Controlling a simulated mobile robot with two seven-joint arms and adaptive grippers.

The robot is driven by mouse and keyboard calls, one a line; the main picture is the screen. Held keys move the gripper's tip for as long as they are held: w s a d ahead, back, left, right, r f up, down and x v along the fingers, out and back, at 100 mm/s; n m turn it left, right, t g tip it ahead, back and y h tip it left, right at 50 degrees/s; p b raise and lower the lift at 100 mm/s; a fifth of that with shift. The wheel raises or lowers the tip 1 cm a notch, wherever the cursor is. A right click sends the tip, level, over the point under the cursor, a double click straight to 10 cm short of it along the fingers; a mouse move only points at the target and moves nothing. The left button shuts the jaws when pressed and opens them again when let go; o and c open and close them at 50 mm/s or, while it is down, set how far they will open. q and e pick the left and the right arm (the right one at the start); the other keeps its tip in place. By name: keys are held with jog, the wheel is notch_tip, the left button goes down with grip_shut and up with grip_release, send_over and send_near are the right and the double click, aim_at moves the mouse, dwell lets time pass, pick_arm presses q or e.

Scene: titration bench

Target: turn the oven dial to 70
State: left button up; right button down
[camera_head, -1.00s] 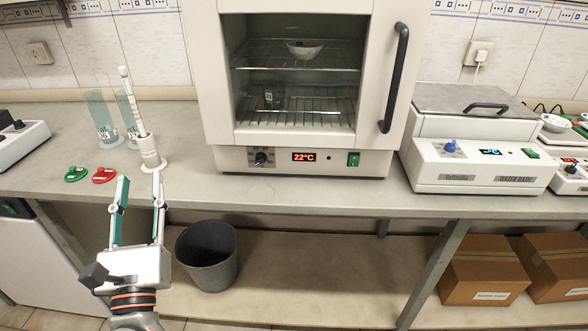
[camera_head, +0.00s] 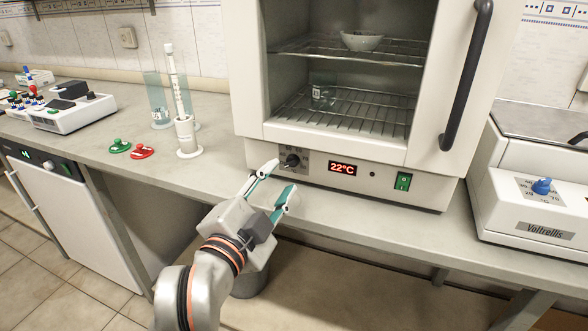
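The oven (camera_head: 425,178) is a white cabinet on the bench with a glass-front chamber. Its black dial (camera_head: 292,160) sits at the left of the lower panel. A red display (camera_head: 343,169) beside it reads 22°C, and a green switch (camera_head: 403,181) is further right. My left gripper (camera_head: 279,182) is open and empty, its two teal-padded fingers pointing up toward the panel, just below and in front of the dial. The near finger tips look close to the dial; whether they touch it cannot be told. My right gripper is not in view.
A water bath (camera_head: 530,229) stands right of the oven. Left on the bench are a white stand (camera_head: 187,138), green (camera_head: 119,146) and red (camera_head: 142,152) clips, and a white instrument (camera_head: 75,112). A grey bin (camera_head: 249,284) stands below, partly hidden by my arm.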

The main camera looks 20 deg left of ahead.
aim_at(291, 164)
pick_arm(q)
jog(key=w, duration=0.6)
jog(key=shift+d, duration=0.1)
grip_shut()
